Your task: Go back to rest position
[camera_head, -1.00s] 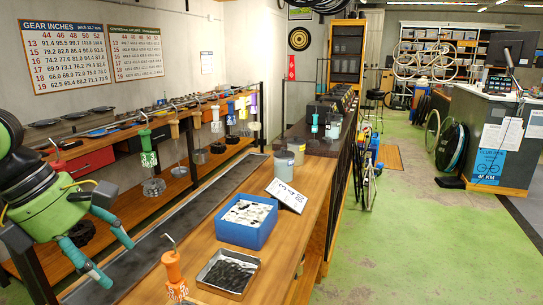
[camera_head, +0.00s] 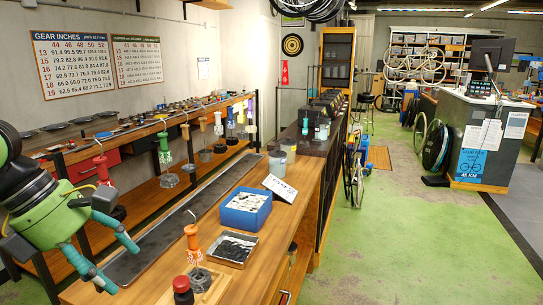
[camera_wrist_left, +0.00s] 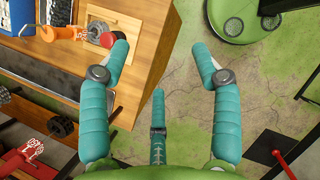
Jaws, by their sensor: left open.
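My left gripper (camera_head: 123,267) is at the lower left of the head view, green with teal fingers. Its fingers are spread and nothing is between them. In the left wrist view the open fingers (camera_wrist_left: 160,60) hang beside the wooden bench end, over the green floor. The orange-handled tool (camera_head: 192,238) stands upright on the wooden bench (camera_head: 262,228), to the right of the gripper and apart from it. It also shows in the left wrist view (camera_wrist_left: 62,32). My right gripper is out of view.
A red-capped bottle (camera_head: 183,291) stands at the bench's near end. A metal tray (camera_head: 232,262), blue box (camera_head: 246,224) and white card (camera_head: 280,188) lie farther along. Several coloured-handled tools hang at the left rack. The green floor (camera_head: 390,245) right of the bench is clear.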

